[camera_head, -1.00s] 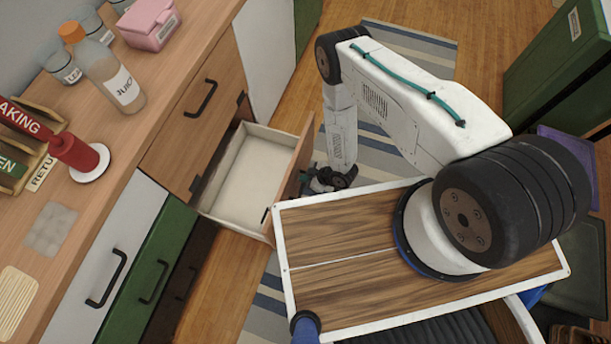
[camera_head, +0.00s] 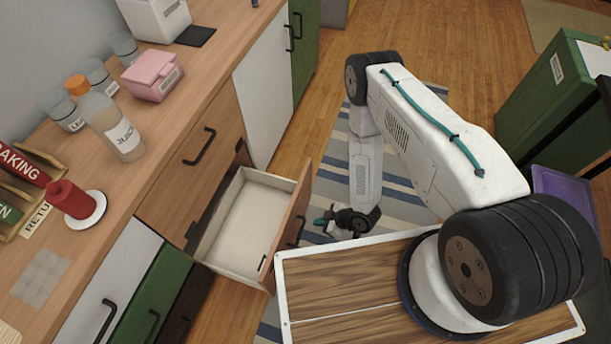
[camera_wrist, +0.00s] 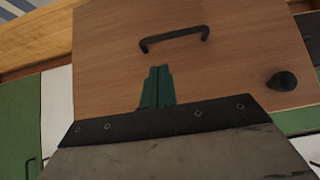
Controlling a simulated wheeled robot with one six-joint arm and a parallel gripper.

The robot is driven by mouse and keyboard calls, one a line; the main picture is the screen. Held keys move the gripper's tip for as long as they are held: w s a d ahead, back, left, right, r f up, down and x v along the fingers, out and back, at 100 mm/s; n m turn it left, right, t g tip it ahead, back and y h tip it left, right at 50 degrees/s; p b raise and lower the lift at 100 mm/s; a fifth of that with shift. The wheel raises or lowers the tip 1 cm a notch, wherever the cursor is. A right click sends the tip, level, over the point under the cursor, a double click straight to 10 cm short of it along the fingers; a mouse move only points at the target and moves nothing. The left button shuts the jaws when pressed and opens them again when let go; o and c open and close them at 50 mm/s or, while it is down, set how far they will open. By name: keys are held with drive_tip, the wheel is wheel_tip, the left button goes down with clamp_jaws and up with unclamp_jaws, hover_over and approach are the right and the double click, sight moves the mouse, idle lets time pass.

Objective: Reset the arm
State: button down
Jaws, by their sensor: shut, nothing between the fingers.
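My gripper (camera_wrist: 157,88) shows in the wrist view as two dark green fingers pressed together with nothing between them. In the wrist view it is in front of a wooden drawer front (camera_wrist: 110,60), below its black handle (camera_wrist: 175,38); I cannot tell whether it touches. In the head view my arm is bent, with its forearm hanging down and the gripper end (camera_head: 328,222) low, beside the open drawer's front. The open drawer (camera_head: 243,225) is pulled out and looks empty.
The counter holds a bottle with an orange cap (camera_head: 112,125), a pink box (camera_head: 152,75), glass jars and a red cylinder on a white disc (camera_head: 78,203). A green cabinet (camera_head: 560,85) stands at right. A striped rug (camera_head: 400,185) covers the floor.

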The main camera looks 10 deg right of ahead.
drive_tip(key=s+d+m+g+h, duration=0.2)
drive_tip(key=s+d+g+h, duration=0.2)
drive_tip(key=s+d, duration=0.25)
drive_tip(key=w+d+r+m+g+h, duration=0.1)
drive_tip(key=w+d+r+m+h, duration=0.15)
drive_tip(key=r, duration=0.75)
drive_tip(key=w+d+r+m+g+h, duration=0.1)
drive_tip(key=w+d+r, duration=0.25)
drive_tip(key=r, duration=0.65)
drive_tip(key=w+d+r+m+g+h, duration=0.2)
drive_tip(key=w+d+r, duration=0.1)
drive_tip(key=r, duration=0.8)
drive_tip(key=s+r+m+t, duration=0.1)
drive_tip(key=s+r, duration=0.4)
drive_tip(key=r, duration=0.8)
drive_tip(key=s+a+r+m+t+y, duration=0.1)
drive_tip(key=s+r, duration=0.5)
drive_tip(key=r, duration=0.8)
drive_tip(key=s+r+m+t+y, duration=0.1)
drive_tip(key=s+r+m+t, duration=0.2)
drive_tip(key=r, duration=1.1)
drive_tip(key=shift+s+a, duration=0.15)
drive_tip(key=shift+s, duration=1.1)
